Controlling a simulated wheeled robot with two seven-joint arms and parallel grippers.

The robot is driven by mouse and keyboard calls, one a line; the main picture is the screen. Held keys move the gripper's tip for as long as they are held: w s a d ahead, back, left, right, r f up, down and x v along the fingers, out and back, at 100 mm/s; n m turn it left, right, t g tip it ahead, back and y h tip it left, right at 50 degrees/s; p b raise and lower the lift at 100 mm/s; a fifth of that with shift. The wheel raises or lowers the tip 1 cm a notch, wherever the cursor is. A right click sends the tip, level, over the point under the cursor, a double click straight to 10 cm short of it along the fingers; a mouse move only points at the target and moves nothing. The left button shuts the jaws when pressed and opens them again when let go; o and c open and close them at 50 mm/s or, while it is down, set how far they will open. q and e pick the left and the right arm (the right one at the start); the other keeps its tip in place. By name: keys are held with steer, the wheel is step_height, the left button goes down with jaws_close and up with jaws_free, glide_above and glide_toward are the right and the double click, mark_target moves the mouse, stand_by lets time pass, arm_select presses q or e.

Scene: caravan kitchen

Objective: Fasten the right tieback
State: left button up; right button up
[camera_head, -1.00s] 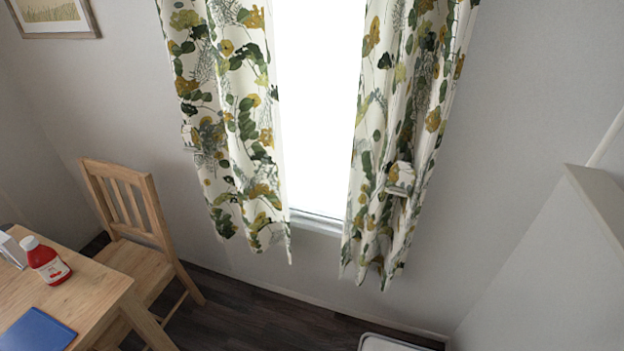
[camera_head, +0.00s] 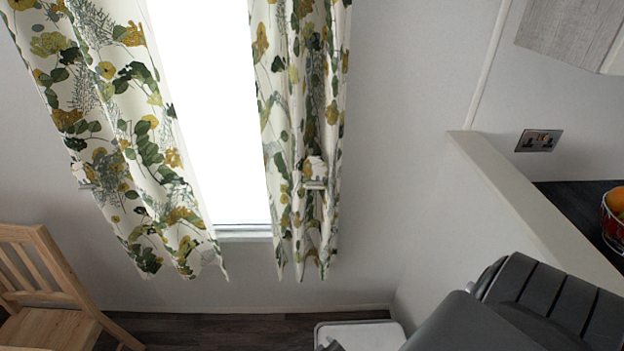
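The right curtain (camera_head: 290,110), white with green and yellow leaves and flowers, hangs in folds at the right side of the bright window. A small pale piece, apparently the right tieback (camera_head: 315,172), sits at the curtain's right half, a little below mid-height. Whether its ends are joined cannot be made out. The left curtain (camera_head: 130,130) hangs at the window's left side, with a similar pale piece (camera_head: 80,174) at its left edge. Neither gripper can be seen. A dark grey part of my arm fills the lower right, well apart from the curtain.
A white-rimmed box or bin (camera_head: 360,335) is on the floor below the right curtain. A wooden chair (camera_head: 45,285) is at the lower left.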

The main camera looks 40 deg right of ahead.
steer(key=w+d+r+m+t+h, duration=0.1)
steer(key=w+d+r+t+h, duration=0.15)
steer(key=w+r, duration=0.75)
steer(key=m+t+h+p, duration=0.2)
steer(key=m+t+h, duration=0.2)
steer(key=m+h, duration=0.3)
glide_toward(315, 188)
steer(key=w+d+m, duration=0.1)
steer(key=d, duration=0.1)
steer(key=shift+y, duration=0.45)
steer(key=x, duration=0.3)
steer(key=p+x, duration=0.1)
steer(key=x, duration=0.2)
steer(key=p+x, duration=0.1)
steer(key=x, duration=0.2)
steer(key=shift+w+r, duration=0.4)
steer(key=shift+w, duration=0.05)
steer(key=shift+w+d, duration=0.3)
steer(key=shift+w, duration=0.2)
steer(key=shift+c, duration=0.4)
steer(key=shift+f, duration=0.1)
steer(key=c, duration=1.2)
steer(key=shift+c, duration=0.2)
